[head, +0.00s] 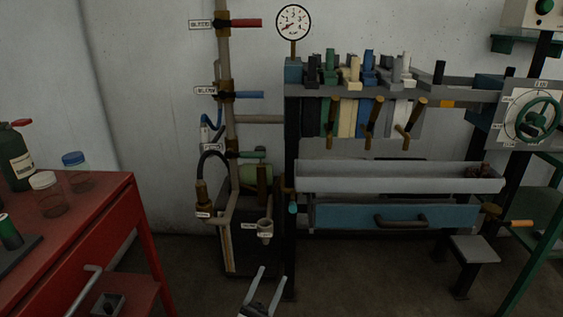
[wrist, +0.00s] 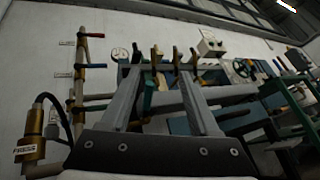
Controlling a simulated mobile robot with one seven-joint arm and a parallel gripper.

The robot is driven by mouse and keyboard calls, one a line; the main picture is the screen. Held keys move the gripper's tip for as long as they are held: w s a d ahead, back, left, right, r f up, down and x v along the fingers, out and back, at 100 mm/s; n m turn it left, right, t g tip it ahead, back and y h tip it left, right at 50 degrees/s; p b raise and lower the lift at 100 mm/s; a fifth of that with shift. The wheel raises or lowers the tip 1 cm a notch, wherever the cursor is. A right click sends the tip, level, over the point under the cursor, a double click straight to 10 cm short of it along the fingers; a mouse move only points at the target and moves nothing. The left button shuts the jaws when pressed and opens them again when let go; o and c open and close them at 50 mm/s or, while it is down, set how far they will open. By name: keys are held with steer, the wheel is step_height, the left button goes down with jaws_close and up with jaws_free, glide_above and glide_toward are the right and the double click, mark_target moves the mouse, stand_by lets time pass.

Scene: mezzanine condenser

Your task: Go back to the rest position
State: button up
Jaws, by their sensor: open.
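My gripper (head: 266,289) is at the bottom middle of the head view, low in front of the dark box under the pipes. Its two grey fingers stand apart with nothing between them. In the wrist view my gripper (wrist: 160,92) points up toward the rack on the wall, fingers spread and empty. The fingers touch nothing that I can see. The rest of the arm is out of the head view.
A red cart (head: 95,205) with jars stands at left. Valve pipes (head: 226,120) rise behind my gripper. A grey trough (head: 400,178) and blue drawer (head: 345,216) are to the right. A brass fitting (wrist: 33,135) is close at left in the wrist view. Some floor is clear.

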steer(key=d+r+m+g+h, duration=0.4)
steer(key=d+r+m+g, duration=0.55)
steer(key=g, duration=0.75)
steer(key=s+d+r+m+g+y, duration=0.3)
steer(key=s+d+m+g+y, duration=0.15)
steer(key=d+y, duration=0.2)
steer(key=s+d+r+m+g+y, duration=0.3)
steer(key=s+d+g+y, duration=0.1)
steer(key=s+d+y, duration=0.25)
steer(key=s+a+r+m+t+y, duration=0.45)
steer(key=s+r+t+y, duration=0.5)
steer(key=s, duration=0.25)
step_height(320, 180, up, 24)
steer(key=p, duration=2.3)
steer(key=shift+s+a+y, duration=0.35)
steer(key=shift+a+y, duration=0.1)
steer(key=shift+r+p, duration=0.25)
steer(key=shift+p, duration=0.15)
steer(key=shift+c, duration=1)
steer(key=shift+f, duration=0.1)
steer(key=shift+s+d, duration=0.1)
